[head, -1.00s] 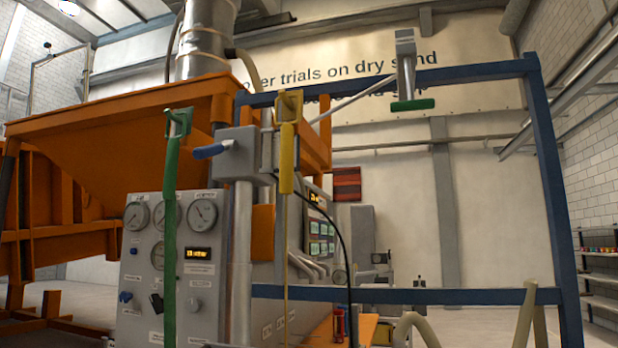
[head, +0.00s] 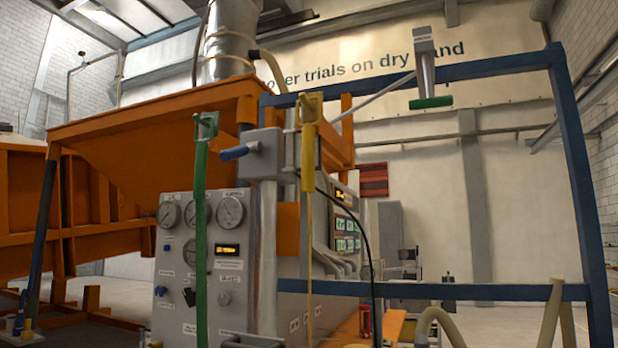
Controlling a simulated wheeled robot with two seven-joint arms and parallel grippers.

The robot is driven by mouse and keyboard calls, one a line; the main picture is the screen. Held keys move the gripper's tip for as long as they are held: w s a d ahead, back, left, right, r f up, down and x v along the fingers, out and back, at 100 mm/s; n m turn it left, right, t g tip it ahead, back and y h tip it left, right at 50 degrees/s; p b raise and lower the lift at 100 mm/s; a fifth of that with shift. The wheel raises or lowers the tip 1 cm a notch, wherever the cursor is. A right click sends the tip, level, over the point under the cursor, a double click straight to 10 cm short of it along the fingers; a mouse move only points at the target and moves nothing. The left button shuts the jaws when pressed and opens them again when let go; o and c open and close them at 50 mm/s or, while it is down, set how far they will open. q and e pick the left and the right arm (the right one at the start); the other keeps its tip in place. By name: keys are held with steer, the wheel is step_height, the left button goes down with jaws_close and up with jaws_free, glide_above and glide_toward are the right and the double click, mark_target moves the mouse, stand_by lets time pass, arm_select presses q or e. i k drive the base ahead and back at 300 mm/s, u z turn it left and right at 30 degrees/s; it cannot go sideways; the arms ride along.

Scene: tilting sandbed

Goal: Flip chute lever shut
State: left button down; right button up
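Several handles show in the head view, and I cannot tell from any readable label which is the chute lever. A blue-gripped lever (head: 234,153) points left from a grey box (head: 265,157) on a vertical grey post. A long green handle (head: 201,230) hangs down in front of the gauge panel. A yellow handle (head: 308,155) hangs just right of the grey box. A green T-shaped handle (head: 431,102) sits at the lower end of a grey arm near the top of the blue frame. Neither of my grippers is in view.
An orange hopper (head: 150,150) fills the left. A grey panel (head: 205,290) with round gauges stands below it. A blue frame (head: 585,200) spans the right, with pale hoses (head: 555,310) at its foot. A black cable (head: 357,240) hangs by the yellow handle. Open floor lies behind.

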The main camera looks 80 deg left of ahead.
mark_target(230, 153)
steer(key=k, duration=0.75)
steer(key=u, duration=1.2)
